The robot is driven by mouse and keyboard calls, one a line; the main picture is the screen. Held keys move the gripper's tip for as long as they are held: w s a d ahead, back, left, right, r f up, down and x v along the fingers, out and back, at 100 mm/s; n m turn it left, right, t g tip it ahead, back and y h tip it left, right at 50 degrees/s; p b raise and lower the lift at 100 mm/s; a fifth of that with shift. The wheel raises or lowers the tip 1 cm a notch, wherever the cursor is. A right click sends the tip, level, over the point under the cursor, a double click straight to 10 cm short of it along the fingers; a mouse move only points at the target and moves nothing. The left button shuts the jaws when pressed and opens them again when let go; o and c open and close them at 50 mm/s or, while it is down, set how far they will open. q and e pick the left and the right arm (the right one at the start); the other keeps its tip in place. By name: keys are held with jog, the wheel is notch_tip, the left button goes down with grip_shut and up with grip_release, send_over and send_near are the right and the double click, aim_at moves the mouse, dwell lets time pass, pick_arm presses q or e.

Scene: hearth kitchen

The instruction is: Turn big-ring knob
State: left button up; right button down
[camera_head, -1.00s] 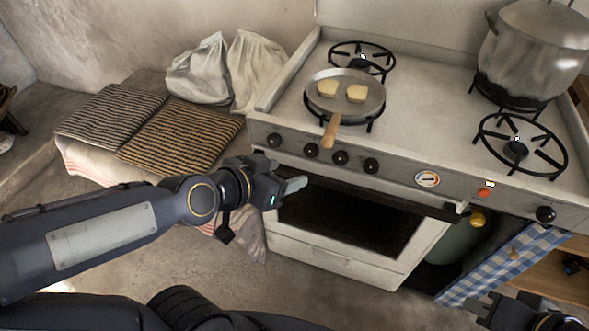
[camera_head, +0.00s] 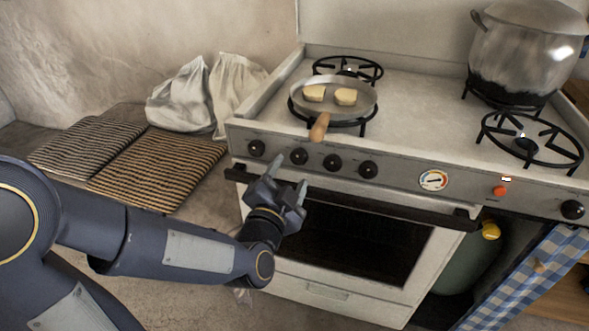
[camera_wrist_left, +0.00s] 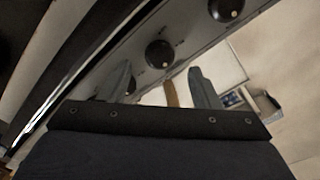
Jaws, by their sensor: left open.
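Black round knobs sit on the front panel of the stove: a far-left one (camera_head: 256,147), a second (camera_head: 298,156), a third (camera_head: 332,162), a fourth (camera_head: 368,169), and one at the far right (camera_head: 572,209). I cannot tell which is the big-ring knob. My left gripper (camera_head: 289,176) is open and empty, in front of the panel just below the second knob, apparently not touching it. In the left wrist view, one knob (camera_wrist_left: 160,54) shows just beyond and between the fingertips, with another knob (camera_wrist_left: 226,8) above. My right gripper is out of view.
A pan (camera_head: 333,97) with two pale pieces stands on the left burner, its wooden handle (camera_head: 319,127) jutting over the panel above the knobs. The oven handle bar (camera_head: 400,208) runs below the knobs. A large pot (camera_head: 525,55) stands at the back right.

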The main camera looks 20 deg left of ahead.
aim_at(297, 161)
pick_arm(q)
jog(key=shift+w, duration=2.2)
jog(key=c, duration=1)
jog(key=shift+b, duration=0.35)
